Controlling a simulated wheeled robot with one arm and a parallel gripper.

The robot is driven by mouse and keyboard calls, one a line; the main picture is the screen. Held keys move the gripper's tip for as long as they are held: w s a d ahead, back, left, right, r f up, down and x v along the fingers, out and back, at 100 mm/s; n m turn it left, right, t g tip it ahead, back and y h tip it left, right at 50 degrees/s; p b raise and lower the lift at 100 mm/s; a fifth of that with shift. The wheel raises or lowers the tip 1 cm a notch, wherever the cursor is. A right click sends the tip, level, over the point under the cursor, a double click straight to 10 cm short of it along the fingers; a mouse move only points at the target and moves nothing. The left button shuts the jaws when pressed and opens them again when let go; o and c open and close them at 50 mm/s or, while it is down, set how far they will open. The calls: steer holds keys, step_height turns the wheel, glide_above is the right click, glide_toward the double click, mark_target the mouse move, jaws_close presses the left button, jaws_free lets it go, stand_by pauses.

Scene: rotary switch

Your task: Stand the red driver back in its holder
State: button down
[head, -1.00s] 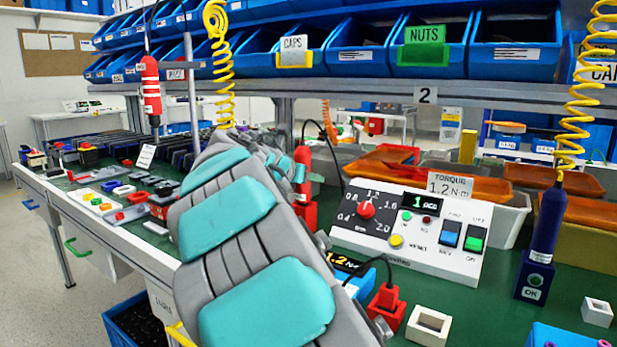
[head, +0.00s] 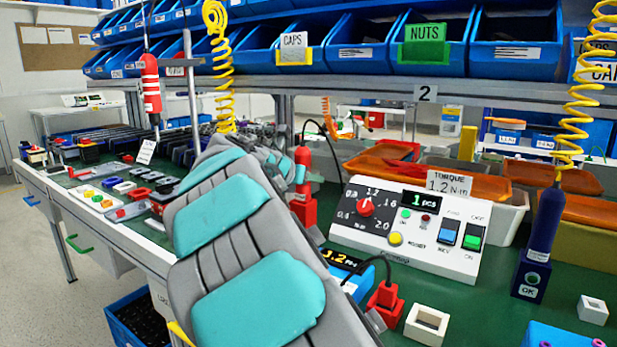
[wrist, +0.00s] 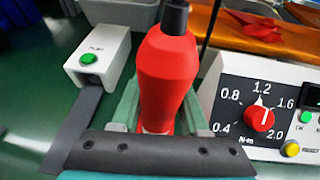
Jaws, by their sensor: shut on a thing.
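The red driver (head: 303,168) is upright in the head view, beside the control box, with a black cable at its top. In the wrist view its red body (wrist: 168,80) fills the middle. My gripper (wrist: 162,112) is shut on it, with a green-grey finger on each side. A red block (head: 304,211), which looks like its holder, shows below the driver in the head view. My arm covers part of this area, and the driver's lower end is hidden in the wrist view. I cannot tell whether the driver is seated in the block or above it.
The white control box (head: 410,228) with a dial stands close on the right. A blue driver (head: 545,220) stands in a holder farther right. A second red tool (head: 150,88) hangs at left. A white button box (wrist: 100,62) stands left of my gripper.

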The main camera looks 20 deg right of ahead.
steer(key=shift+f, duration=0.15)
stand_by(0.4)
steer(key=shift+c, duration=1.6)
jaws_free()
steer(key=v, duration=0.8)
steer(key=shift+w, duration=0.1)
steer(key=shift+f, duration=0.1)
